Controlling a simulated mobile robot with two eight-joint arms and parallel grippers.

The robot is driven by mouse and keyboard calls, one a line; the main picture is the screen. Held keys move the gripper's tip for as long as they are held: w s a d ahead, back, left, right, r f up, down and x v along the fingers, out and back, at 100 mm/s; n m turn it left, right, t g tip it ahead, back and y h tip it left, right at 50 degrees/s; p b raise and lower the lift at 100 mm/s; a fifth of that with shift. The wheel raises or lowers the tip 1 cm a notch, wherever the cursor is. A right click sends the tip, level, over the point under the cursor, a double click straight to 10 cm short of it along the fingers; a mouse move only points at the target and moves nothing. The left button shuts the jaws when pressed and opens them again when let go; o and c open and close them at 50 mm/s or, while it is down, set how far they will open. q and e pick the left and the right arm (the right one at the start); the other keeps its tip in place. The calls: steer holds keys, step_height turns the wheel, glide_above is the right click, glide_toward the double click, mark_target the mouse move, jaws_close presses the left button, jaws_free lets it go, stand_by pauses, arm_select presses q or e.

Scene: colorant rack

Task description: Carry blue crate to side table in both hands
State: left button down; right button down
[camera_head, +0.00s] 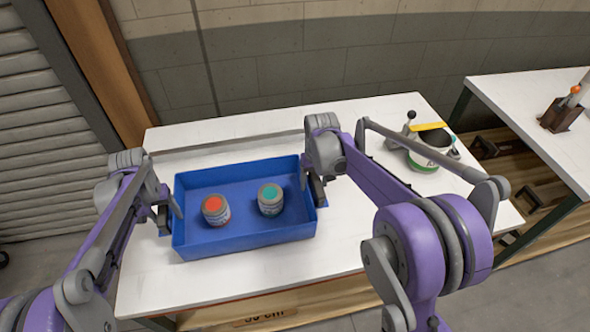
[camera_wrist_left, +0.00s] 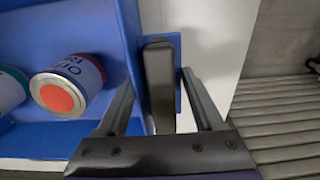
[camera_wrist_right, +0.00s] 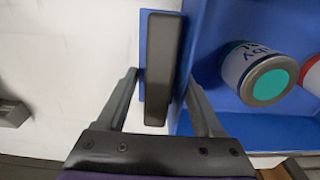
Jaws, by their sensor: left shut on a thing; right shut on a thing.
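The blue crate (camera_head: 258,239) is on the white-topped table (camera_head: 150,285), or just above it; I cannot tell if its base touches. It looks level. Inside stand a can with a red-orange top (camera_head: 215,208) and a can with a teal top (camera_head: 270,198). My left gripper (camera_head: 172,212) is shut on the dark handle (camera_wrist_left: 160,85) at the crate's left end. My right gripper (camera_head: 318,188) is shut on the dark handle (camera_wrist_right: 160,60) at its right end. The fingertips are partly hidden behind the handles in the wrist views.
A white-green bucket (camera_head: 430,155) with a yellow strip across it stands right of the crate. Another white-topped table (camera_head: 530,100) at the right holds a brown holder with an orange-tipped tool (camera_head: 562,112). A wall closes off the back. The table's front right is clear.

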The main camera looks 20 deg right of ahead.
arm_select(q)
steer(key=shift+f, duration=0.4)
arm_select(e)
steer(key=shift+f, duration=0.4)
arm_select(q)
steer(key=shift+c, duration=0.2)
jaws_free()
arm_select(e)
jaws_free()
arm_select(q)
steer(key=shift+r, duration=0.1)
steer(key=r, duration=0.7)
steer(key=s+r, duration=0.1)
steer(key=r, duration=0.3)
steer(key=shift+r, duration=0.45)
arm_select(e)
steer(key=shift+r, duration=0.25)
steer(key=r, duration=0.7)
steer(key=s+r, duration=0.1)
steer(key=r, duration=0.3)
steer(key=shift+r, duration=0.3)
